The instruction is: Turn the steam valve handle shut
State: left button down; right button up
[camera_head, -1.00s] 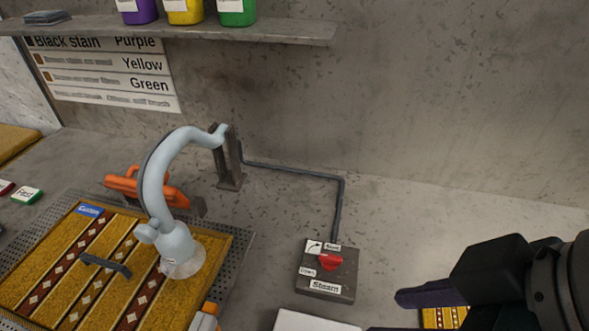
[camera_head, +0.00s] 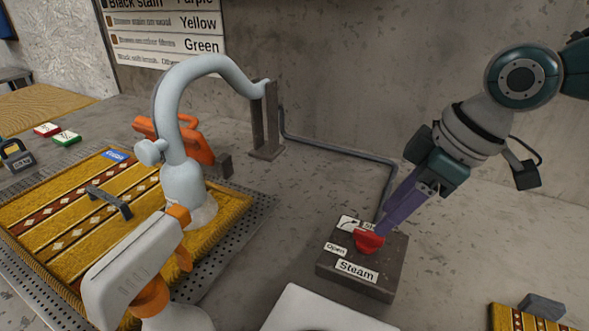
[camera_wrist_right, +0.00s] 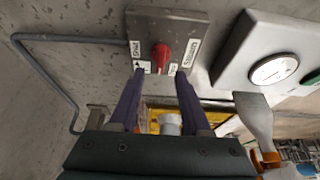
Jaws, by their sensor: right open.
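The steam valve is a dark box (camera_head: 330,262) labelled "Steam", with a red handle (camera_head: 367,241) on top. An "Open" label is at its left and an arrow label at the back; another label there is partly covered. My right gripper (camera_head: 379,230) reaches down from the right with its purple fingers at the handle. In the right wrist view the fingers (camera_wrist_right: 158,76) are apart, with the red handle (camera_wrist_right: 161,57) centred just past their tips. Contact cannot be told. My left gripper is not in view.
A grey pipe (camera_head: 340,149) runs behind the box. A pale hooked nozzle (camera_head: 182,180) stands over a yellow patterned rug (camera_head: 55,225). A white and orange tool (camera_head: 133,268) is in front left, a white panel (camera_head: 310,312) in front of the box. A small rug piece (camera_head: 510,318) lies right.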

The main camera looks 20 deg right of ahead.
aim_at(371, 233)
jog(key=x, duration=0.4)
jog(key=shift+w+a+f+b, duration=0.1)
jog(key=shift+f+b, duration=0.25)
jog(key=shift+b, duration=0.05)
jog(key=shift+c, duration=0.4)
grip_shut()
